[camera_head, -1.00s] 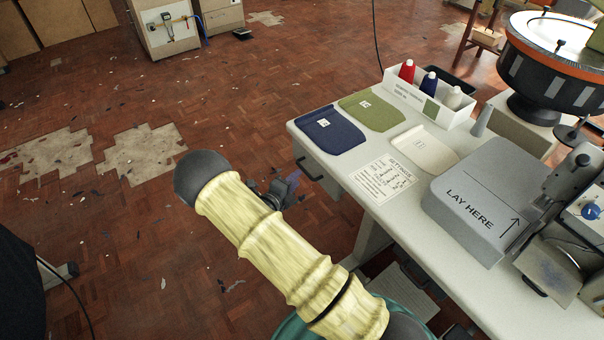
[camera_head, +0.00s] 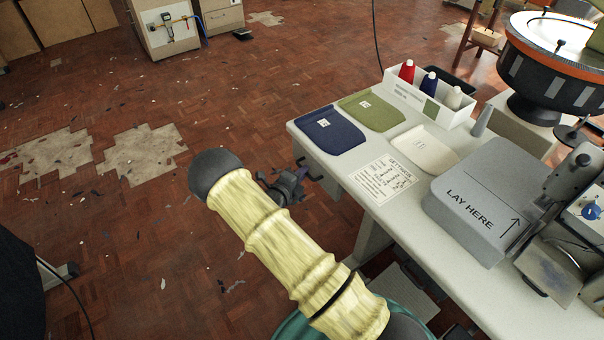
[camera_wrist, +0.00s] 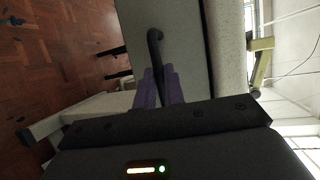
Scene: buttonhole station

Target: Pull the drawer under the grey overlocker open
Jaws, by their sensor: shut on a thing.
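The drawer front (camera_wrist: 178,30) is a pale grey panel under the table's edge. It fills the upper middle of the wrist view. Its dark bar handle (camera_wrist: 154,42) runs down between the purple fingers of my gripper (camera_wrist: 158,86), which is shut on it. In the head view the handle (camera_head: 312,166) shows at the table's left end, with my gripper (camera_head: 302,178) at it, partly hidden by my own wrist. The drawer front looks flush under the tabletop; any small gap is hidden. A grey machine bed marked "LAY HERE" (camera_head: 480,200) stands on the table.
The floor left of the table (camera_head: 250,110) is mostly clear.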

